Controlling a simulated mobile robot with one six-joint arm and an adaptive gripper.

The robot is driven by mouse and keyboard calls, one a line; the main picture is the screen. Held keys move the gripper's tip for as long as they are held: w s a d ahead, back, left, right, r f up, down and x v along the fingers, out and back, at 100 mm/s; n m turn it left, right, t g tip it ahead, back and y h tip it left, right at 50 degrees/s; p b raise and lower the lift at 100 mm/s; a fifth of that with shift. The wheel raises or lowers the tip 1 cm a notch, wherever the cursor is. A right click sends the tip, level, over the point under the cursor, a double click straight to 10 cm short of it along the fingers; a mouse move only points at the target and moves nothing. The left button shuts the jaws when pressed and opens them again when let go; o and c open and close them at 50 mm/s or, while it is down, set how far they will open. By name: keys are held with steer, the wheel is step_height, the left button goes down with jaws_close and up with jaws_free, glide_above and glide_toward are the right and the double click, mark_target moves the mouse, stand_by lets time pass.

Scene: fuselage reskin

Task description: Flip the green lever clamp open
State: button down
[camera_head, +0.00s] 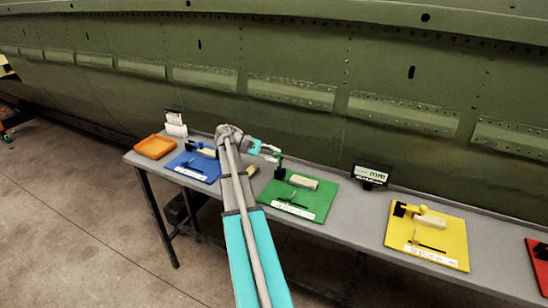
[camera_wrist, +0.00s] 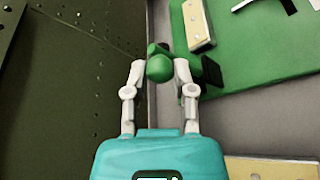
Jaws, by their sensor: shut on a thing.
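The green lever clamp (camera_head: 279,173) stands at the back left corner of the green board (camera_head: 318,213). In the wrist view its round green knob (camera_wrist: 160,68) sits between the two white fingers of my gripper (camera_wrist: 160,74), with a dark part of the clamp just behind it. My gripper also shows in the head view (camera_head: 272,153), reaching over the bench to the clamp. The fingers are shut on the knob. The lower part of the clamp is partly hidden by the knob and the right finger.
The grey bench (camera_head: 362,214) also bears a blue board (camera_head: 193,167), an orange tray (camera_head: 155,147), a yellow board (camera_head: 427,233) and a small display (camera_head: 372,175). A red board (camera_head: 538,262) is at the right edge. The green fuselage wall (camera_head: 300,60) rises close behind the bench.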

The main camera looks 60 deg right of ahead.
steer(key=shift+w+r, duration=0.1)
steer(key=shift+w, duration=0.15)
steer(key=c, duration=0.5)
jaws_free()
steer(key=shift+w+a, duration=0.1)
steer(key=shift+o, duration=0.2)
steer(key=shift+s, duration=0.2)
